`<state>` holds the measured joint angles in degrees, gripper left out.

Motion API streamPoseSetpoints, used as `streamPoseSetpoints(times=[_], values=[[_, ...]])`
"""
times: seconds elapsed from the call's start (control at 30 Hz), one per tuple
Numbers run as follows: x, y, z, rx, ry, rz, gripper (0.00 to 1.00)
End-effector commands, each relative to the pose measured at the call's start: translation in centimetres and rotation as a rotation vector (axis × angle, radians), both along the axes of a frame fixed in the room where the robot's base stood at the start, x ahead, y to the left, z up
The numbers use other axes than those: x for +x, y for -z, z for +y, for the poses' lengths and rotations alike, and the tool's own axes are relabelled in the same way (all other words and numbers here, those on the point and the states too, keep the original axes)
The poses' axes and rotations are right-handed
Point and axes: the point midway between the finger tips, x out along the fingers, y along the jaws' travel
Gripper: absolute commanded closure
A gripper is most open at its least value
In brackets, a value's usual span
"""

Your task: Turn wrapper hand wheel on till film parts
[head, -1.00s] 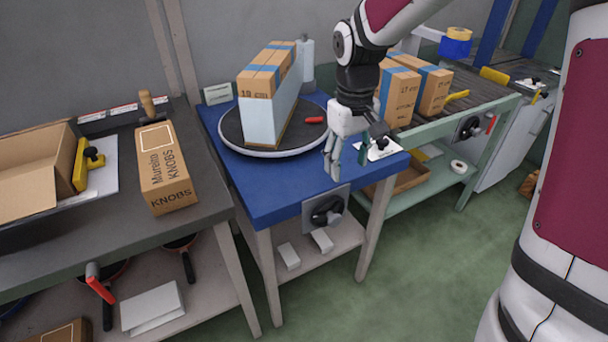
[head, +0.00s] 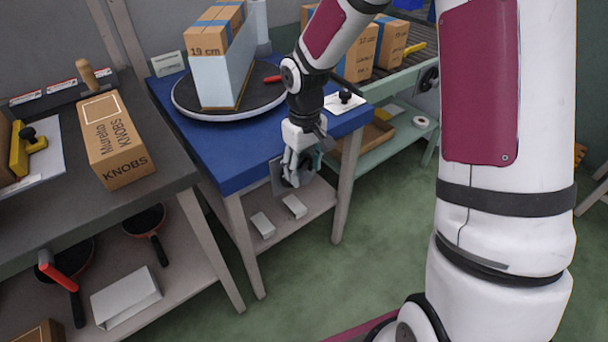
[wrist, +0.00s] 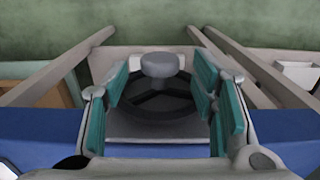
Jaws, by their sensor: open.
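The black hand wheel (wrist: 150,104) sits on a grey plate (head: 277,177) on the front of the blue wrapper table (head: 235,167). Its grey knob (wrist: 160,65) stands out toward me in the wrist view. My gripper (head: 298,178) is in front of the wheel and hides most of it in the head view. In the wrist view my gripper (wrist: 163,92) is open, with teal pads on either side of the wheel and knob; contact cannot be told. On the round turntable (head: 187,105) stands a carton (head: 222,80) with pale film around its lower part.
A red handle (head: 272,79) lies at the turntable's right edge. A dark bench with a Knobs box (head: 118,140) stands left. Cartons (head: 393,42) rest on the roller conveyor at right. White blocks (head: 262,225) lie on the shelf below. The green floor in front is clear.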

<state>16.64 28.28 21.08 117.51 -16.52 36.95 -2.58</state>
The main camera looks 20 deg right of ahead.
Motion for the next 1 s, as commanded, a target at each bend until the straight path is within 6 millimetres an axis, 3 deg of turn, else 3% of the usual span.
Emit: streamPoseSetpoints(times=[0.13, 0.47, 0.57, 0.7, 1.0], values=[[-0.05, 1.38, 0.02, 0.001, 0.001, 0.001, 0.48], [-0.04, 1.67, 0.01, 0.000, 0.001, 0.001, 0.48], [-0.04, 1.66, 0.02, 0.000, 0.000, 0.000, 0.64], [-0.04, 1.66, 0.02, 0.000, 0.000, 0.001, 0.95], [-0.08, 1.56, 0.01, 0.017, 0.001, 0.008, 0.96]])
